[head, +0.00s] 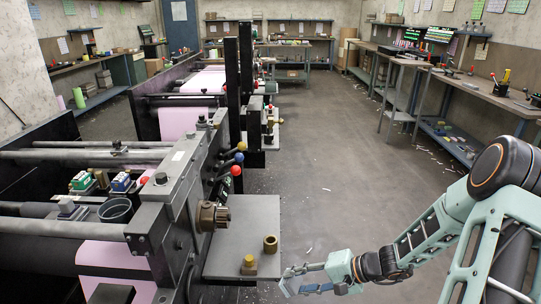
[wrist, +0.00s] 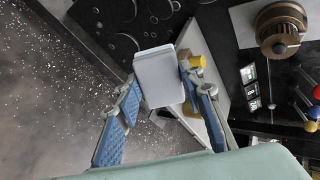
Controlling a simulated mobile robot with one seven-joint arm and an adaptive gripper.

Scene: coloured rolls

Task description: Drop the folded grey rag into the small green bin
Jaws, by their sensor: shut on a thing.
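My gripper (head: 312,277) is low at the right of the grey machine plate in the head view. In the wrist view my gripper (wrist: 160,105) has its two blue-padded fingers on either side of a pale grey, flat, rounded piece, which looks like the folded grey rag (wrist: 158,80). It sits at the fingertips, clear of the floor. In the head view the rag cannot be made out clearly. I cannot pick out a small green bin for certain in either view.
The grey plate (head: 245,228) carries a brass nut (head: 249,265) and a brass bushing (head: 270,245). A dark cup (head: 115,210) stands on the machine at left. A green roll (head: 79,98) stands by the left bench. The aisle floor (head: 330,180) is mostly clear, with scattered scraps.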

